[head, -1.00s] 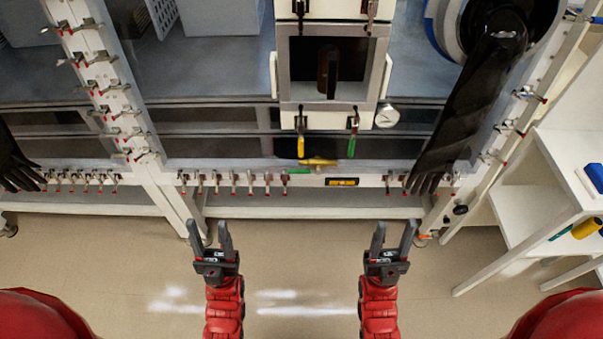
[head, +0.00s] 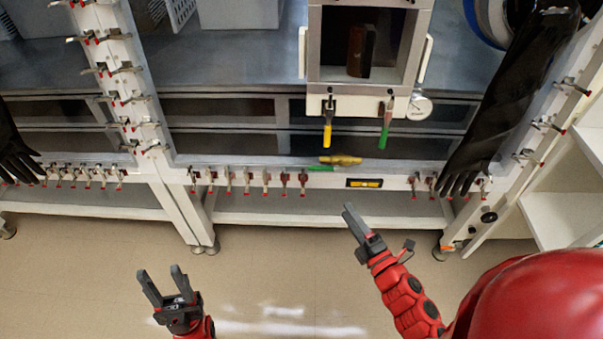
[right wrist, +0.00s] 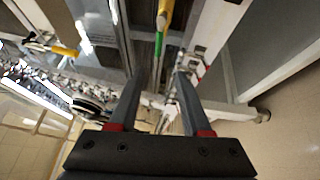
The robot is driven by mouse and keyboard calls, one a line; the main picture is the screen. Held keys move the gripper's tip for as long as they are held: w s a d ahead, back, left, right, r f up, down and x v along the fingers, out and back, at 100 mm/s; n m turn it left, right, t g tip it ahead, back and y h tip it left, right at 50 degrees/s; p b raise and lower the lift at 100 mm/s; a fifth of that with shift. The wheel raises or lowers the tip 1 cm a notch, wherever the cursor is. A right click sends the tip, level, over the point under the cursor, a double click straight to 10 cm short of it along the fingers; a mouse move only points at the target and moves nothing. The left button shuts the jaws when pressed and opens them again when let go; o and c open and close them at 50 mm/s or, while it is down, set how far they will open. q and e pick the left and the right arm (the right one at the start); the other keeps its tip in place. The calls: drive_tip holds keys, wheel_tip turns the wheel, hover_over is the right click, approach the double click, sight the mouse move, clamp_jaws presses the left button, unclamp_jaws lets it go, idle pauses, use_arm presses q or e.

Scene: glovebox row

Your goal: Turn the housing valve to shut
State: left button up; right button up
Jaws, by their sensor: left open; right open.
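A brass-yellow valve body (head: 341,160) with a green lever (head: 320,169) lies along the front rail below the airlock box. A yellow handle (head: 327,134) and a green handle (head: 385,132) hang from the box's lower edge. No label shows which is the housing valve. My right gripper (head: 350,216) is open and empty, below and apart from the rail, its fingers overlapping in the head view. The right wrist view shows the fingers apart, with a yellow part (right wrist: 165,14) and a green part (right wrist: 158,45) beyond them. My left gripper (head: 162,282) is open and empty, lower left over the floor.
Several red-tipped clamps (head: 266,180) line the front rail and the posts. A yellow level-like strip (head: 364,183) is on the rail. A black glove (head: 510,95) hangs at the right, another (head: 12,150) at the left. A white shelf (head: 560,205) stands at the right. The floor before the rail is clear.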

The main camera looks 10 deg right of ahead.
sight(318, 167)
drive_tip(key=x, duration=1.7)
drive_tip(key=shift+p, duration=0.35)
drive_tip(key=shift+s, duration=0.1)
clamp_jaws()
